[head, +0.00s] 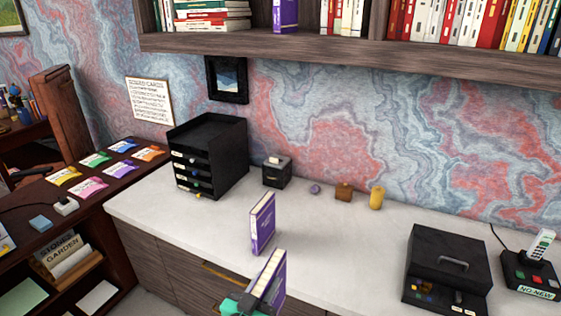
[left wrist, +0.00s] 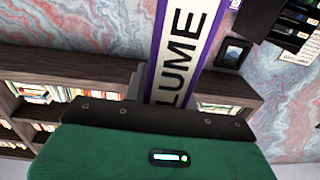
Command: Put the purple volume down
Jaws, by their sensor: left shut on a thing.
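My left gripper (head: 252,300) comes in at the bottom of the head view and is shut on a purple volume (head: 274,272), held upright at the counter's front edge. In the left wrist view the volume's white spine (left wrist: 184,50) with purple edges reads "LUME" and rises from the jaws behind the green gripper body. Its lower part is hidden by the gripper. A second purple volume (head: 262,224) stands upright on the white counter (head: 330,235), just behind the held one. I cannot tell whether the held volume touches the counter. My right gripper is not in view.
A black drawer tower (head: 208,155) and a small black box (head: 277,173) stand at the back. Small objects, including a yellow one (head: 376,197), line the wall. A black case (head: 447,270) and a phone (head: 541,245) are at right. A bookshelf (head: 350,48) hangs above. The counter's middle is clear.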

